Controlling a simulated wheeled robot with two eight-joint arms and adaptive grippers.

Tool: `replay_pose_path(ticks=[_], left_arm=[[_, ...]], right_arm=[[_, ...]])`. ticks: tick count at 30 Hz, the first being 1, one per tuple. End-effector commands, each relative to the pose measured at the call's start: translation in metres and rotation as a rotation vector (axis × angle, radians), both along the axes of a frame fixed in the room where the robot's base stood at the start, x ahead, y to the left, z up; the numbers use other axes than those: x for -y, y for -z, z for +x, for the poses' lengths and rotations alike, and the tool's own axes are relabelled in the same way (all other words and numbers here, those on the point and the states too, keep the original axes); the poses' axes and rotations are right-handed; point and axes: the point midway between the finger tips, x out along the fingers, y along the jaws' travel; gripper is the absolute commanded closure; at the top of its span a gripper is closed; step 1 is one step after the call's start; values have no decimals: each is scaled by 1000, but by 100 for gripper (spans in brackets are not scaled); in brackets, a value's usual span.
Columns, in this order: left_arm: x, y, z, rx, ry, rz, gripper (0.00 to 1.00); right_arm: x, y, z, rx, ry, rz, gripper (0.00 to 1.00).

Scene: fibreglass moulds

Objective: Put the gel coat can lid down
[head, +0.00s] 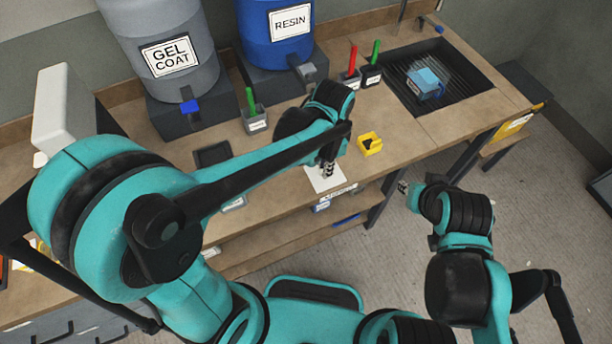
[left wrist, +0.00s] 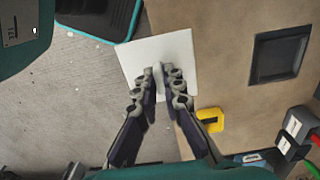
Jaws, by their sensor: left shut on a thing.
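The lid looks like a thin white square plate (head: 319,181) at the front edge of the workbench in the head view. In the left wrist view the white plate (left wrist: 178,50) lies under the fingertips and overlaps both the bench edge and the floor. My left gripper (head: 328,169) is shut on it, seemingly by a small grey grip (left wrist: 158,78) between the fingertips. Whether the plate touches the bench cannot be told. My right gripper (head: 403,187) is off the bench front, above the floor, too small to read. A gel coat container (head: 165,50) stands at the back left.
A dark square tray (head: 213,154) lies left on the bench (head: 420,125). A yellow holder (head: 370,144) is right of my left gripper. Marker holders (head: 254,119) and a blue resin drum (head: 275,35) stand behind. A grated sink (head: 455,85) is at right.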

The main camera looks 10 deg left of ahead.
Motion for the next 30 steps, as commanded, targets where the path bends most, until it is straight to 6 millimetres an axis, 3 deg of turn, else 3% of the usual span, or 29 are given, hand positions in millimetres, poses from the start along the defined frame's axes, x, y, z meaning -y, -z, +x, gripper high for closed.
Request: replay_pose_path(ticks=[15, 22, 30], left_arm=[[-97, 64, 34, 0, -8, 0, 100], [-107, 75, 37, 0, -4, 0, 100], [-107, 110, 37, 0, -4, 0, 100]], right_arm=[[0, 28, 0, 0, 0, 0, 72], [0, 32, 0, 0, 0, 0, 72], [0, 46, 0, 0, 0, 0, 72]])
